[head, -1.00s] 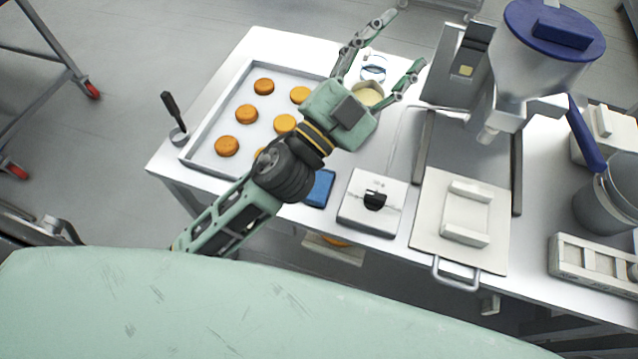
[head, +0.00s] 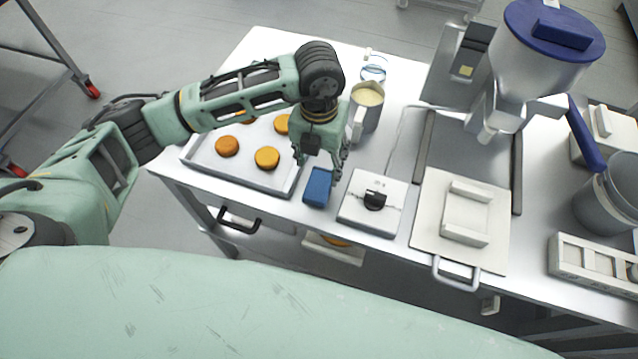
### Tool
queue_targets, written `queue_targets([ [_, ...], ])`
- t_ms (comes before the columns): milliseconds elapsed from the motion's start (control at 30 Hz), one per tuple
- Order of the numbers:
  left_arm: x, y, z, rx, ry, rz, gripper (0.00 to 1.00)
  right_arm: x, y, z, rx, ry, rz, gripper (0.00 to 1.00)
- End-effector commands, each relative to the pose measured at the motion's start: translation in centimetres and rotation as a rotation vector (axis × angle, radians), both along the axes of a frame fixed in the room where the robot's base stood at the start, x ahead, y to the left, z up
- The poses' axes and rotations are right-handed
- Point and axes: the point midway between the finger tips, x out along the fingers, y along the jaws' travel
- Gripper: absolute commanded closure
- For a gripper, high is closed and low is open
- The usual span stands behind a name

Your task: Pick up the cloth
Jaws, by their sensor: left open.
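The cloth (head: 318,187) is a small blue folded block lying on the steel table between the tray and a white boxed device. My left gripper (head: 318,172) points down right over the cloth, with its fingers apart at either side of the cloth's far end. It is open, and I cannot tell whether the fingers touch the cloth. The gripper hides part of the cloth's far edge. My right gripper is not in view.
A tray (head: 242,180) of orange rounds stands left of the cloth, partly under my left arm. A white device with a black knob (head: 374,202) is close on the right. A jug (head: 366,112) of pale liquid stands behind. A hopper machine (head: 535,65) stands at right.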

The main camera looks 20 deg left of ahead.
Motion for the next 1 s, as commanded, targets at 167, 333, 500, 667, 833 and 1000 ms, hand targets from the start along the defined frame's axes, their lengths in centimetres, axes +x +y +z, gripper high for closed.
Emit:
queue_targets([
  [167,-0.1,0.2,-1.8,0.008,0.004,0.002,0.44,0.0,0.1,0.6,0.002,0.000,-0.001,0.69],
  [333,-0.4,0.0,-3.7,0.006,0.005,0.001,0.44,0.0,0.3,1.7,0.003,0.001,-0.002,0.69],
  [500,-0.6,-0.1,-6.4,0.004,0.005,0.001,0.44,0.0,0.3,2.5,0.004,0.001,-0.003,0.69],
  [667,-0.5,-0.1,-7.5,0.003,0.002,-0.002,0.44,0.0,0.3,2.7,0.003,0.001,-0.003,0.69],
  [833,-0.5,-0.1,-7.6,0.002,0.001,-0.002,0.44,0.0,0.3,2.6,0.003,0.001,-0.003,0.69],
  [1000,-0.5,-0.1,-7.6,0.002,0.001,-0.002,0.56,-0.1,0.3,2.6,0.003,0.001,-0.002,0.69],
])
